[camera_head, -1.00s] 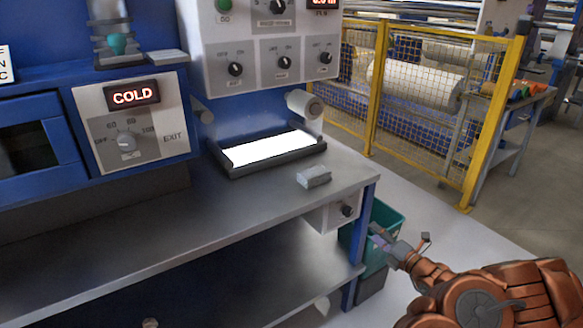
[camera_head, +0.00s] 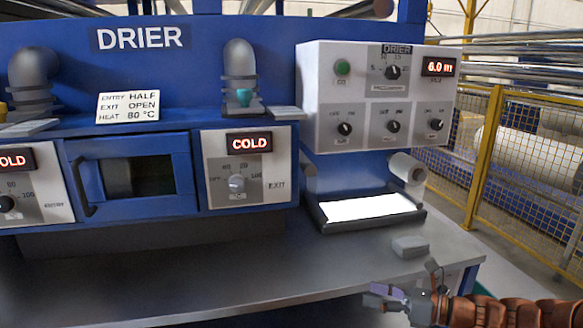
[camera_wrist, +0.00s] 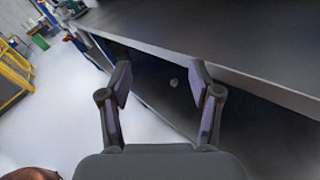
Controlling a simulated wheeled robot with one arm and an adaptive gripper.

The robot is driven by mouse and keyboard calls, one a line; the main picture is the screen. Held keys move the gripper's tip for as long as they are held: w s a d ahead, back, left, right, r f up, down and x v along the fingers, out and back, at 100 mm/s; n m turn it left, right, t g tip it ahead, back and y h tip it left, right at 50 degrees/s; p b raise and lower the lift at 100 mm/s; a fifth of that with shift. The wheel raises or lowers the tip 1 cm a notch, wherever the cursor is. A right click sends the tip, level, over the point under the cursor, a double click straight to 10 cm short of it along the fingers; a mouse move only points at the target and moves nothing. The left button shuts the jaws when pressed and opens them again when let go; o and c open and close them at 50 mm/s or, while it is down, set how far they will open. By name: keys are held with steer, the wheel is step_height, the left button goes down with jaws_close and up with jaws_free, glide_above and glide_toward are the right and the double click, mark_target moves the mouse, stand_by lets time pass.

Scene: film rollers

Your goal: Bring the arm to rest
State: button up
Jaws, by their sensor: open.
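My gripper (camera_head: 372,296) is at the lower right of the head view, in front of the bench edge, with my copper-coloured arm running off to the right. In the wrist view my gripper (camera_wrist: 160,82) is open, its two fingers spread wide with nothing between them. The grey bench edge and the dark space below it lie beyond the fingers. No contact with the bench shows.
The grey bench (camera_head: 200,280) stands before the blue drier (camera_head: 250,50). A lit white tray (camera_head: 370,208) and a small grey block (camera_head: 411,246) sit on it. A yellow mesh fence (camera_head: 520,165) stands right. Pale floor (camera_wrist: 150,125) is clear.

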steer(key=s+a+r+n+g+h, duration=0.1)
steer(key=s+a+n+g+h, duration=0.1)
steer(key=s+a+n+g, duration=0.85)
steer(key=s+a+f+n+h, duration=0.15)
steer(key=s+n+h, duration=0.45)
steer(key=s+n, duration=0.65)
steer(key=s+d+f+n+h, duration=0.1)
steer(key=s+d+n+h, duration=0.3)
steer(key=s+d+h, duration=0.55)
step_height(320, 180, up, 14)
steer(key=s+d+y+p, duration=0.1)
steer(key=y+p, duration=0.1)
steer(key=p, duration=1.1)
steer(key=shift+s+d+r+t, duration=0.15)
steer(key=shift+s+d+t, duration=0.05)
steer(key=shift+t, duration=0.15)
steer(key=shift+y, duration=0.25)
